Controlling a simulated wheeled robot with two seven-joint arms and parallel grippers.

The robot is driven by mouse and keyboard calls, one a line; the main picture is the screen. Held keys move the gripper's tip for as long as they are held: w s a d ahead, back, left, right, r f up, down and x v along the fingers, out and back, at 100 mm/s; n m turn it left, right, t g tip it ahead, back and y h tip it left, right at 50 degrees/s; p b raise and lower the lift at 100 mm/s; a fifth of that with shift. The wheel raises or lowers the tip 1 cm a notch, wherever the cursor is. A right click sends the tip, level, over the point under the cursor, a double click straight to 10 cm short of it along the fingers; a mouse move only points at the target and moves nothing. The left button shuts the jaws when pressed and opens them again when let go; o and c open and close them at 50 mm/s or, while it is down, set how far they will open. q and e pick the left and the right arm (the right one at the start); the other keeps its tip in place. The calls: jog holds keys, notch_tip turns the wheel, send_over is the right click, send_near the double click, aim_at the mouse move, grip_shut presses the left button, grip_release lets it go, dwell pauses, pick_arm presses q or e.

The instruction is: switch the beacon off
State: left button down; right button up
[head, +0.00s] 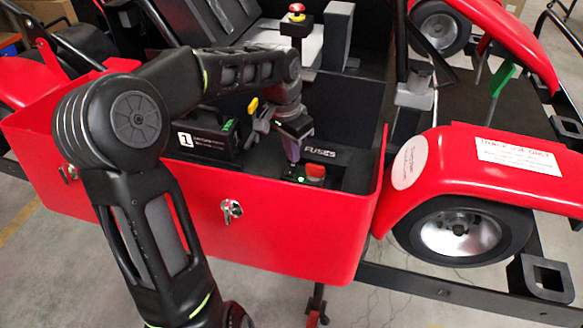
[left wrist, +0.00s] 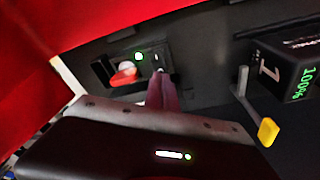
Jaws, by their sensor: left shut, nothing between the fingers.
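A small black switch panel (head: 299,178) sits inside the red box, below the lettering "FUSES". It carries a red-orange part (head: 315,172) and a lit green light (head: 301,179). My left gripper (head: 293,155) is shut and empty, pointing down at this panel. In the left wrist view its fingertips (left wrist: 162,82) are just right of the red-orange part. I cannot tell if they touch the panel. My right gripper is not in view.
A battery box marked 1 (head: 208,138) and a yellow-ended lever (head: 253,106) are left of my gripper. The red front wall (head: 290,235) stands near it. A red fender (head: 480,160) is right.

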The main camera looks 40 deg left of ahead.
aim_at(293, 165)
pick_arm(q)
jog(key=shift+f+b, duration=0.6)
jog(key=shift+f, duration=0.25)
dwell(0.6)
jog(key=shift+r+p, duration=2.8)
jog(key=shift+r, duration=0.75)
